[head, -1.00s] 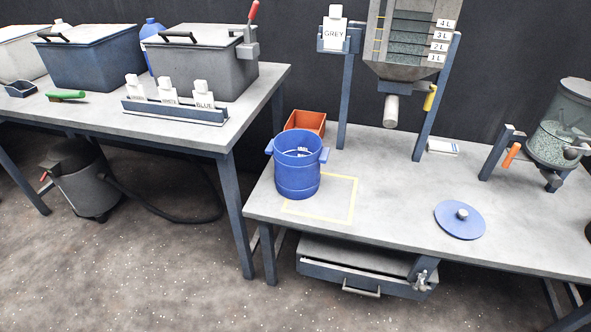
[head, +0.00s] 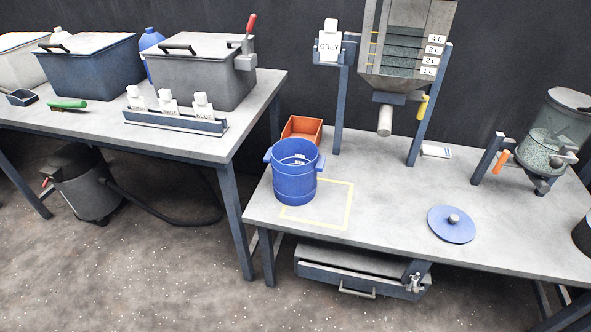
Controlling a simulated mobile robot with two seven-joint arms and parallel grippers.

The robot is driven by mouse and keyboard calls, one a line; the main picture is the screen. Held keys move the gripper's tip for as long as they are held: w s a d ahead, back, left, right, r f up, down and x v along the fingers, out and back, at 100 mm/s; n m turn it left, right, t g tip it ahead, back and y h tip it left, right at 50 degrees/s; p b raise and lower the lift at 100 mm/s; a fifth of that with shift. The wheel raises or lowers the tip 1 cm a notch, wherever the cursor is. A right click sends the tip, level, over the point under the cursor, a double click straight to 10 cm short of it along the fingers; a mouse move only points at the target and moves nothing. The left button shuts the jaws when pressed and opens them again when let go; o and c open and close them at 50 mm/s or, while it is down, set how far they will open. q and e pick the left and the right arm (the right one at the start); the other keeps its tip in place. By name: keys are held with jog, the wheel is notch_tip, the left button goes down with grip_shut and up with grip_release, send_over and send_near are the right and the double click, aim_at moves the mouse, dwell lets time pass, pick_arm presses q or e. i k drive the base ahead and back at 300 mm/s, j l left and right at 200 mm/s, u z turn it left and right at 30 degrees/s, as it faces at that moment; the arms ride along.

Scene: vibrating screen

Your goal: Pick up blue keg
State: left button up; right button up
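The blue keg (head: 294,178) stands upright and open-topped on the right-hand table, with a handle lug on each side. It overlaps the left part of a yellow outlined square on the tabletop. A white label shows inside its far wall. Neither of my grippers shows in the head view.
An orange bin (head: 302,130) sits right behind the keg. A hopper (head: 405,50) on blue posts stands behind, its spout (head: 384,121) above the table. A glass-walled vessel (head: 556,135) stands at right. The left table (head: 60,120) holds several boxes. The tabletop between keg and lid is clear.

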aim_at(296, 163)
jog(key=i+j+z, duration=0.15)
jog(key=j+z, duration=0.2)
jog(key=i+j+z, duration=0.1)
jog(key=j+z, duration=0.2)
jog(key=i+j+z, duration=0.1)
jog(key=j+z, duration=0.25)
jog(key=l, duration=0.1)
